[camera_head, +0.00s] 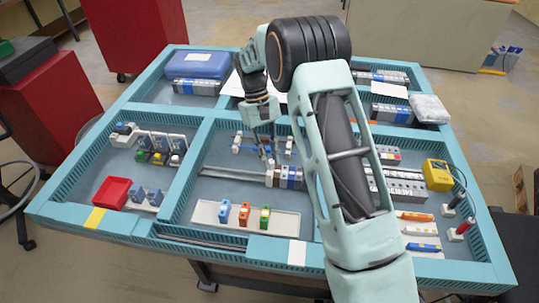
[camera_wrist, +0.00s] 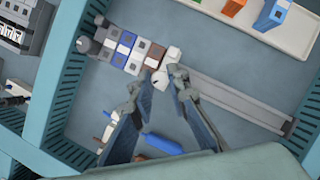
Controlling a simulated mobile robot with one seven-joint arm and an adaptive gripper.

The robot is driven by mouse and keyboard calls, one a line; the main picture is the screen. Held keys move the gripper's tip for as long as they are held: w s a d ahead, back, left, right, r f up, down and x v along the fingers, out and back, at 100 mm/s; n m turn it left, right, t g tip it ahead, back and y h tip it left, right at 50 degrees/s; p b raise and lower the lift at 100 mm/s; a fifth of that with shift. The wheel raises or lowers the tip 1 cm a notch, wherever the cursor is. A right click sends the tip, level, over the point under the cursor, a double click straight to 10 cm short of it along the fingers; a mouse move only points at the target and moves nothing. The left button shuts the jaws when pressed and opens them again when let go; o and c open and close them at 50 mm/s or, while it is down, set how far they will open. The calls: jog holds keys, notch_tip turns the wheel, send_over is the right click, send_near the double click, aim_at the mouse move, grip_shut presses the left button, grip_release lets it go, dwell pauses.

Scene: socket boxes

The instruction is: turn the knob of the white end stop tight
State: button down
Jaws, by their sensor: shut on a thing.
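The white end stop (camera_wrist: 173,54) sits on the grey rail (camera_wrist: 235,101), at the end of a row of white, blue and brown-marked blocks (camera_wrist: 131,46). Its pale knob (camera_wrist: 158,78) lies between my fingertips in the wrist view. My gripper (camera_wrist: 157,83) is shut on the knob, with a finger on either side. In the head view my gripper (camera_head: 265,152) points down at the end stop (camera_head: 270,164), left of the block row (camera_head: 288,177). The fingers partly hide the knob there.
A blue piece (camera_wrist: 163,143) lies behind the rail. A pale tray (camera_head: 225,228) with blue, orange and green parts is in front. Teal slotted walls (camera_head: 190,172) bound the compartment. The rail left of the end stop is bare.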

jog(key=m, duration=0.2)
jog(key=m+y, duration=0.1)
jog(key=m, duration=0.1)
jog(key=shift+d+m+g+y, duration=0.15)
jog(key=shift+m+g+y, duration=0.15)
jog(key=shift+m, duration=0.1)
jog(key=m+y, duration=0.2)
jog(key=m, duration=0.3)
jog(key=shift+d, duration=0.15)
jog(key=shift+m, duration=0.4)
jog(key=c, duration=1.8)
grip_release()
jog(key=shift+c, duration=0.2)
jog(key=v, duration=1.2)
jog(key=shift+s, duration=0.3)
jog(key=shift+d+r, duration=0.1)
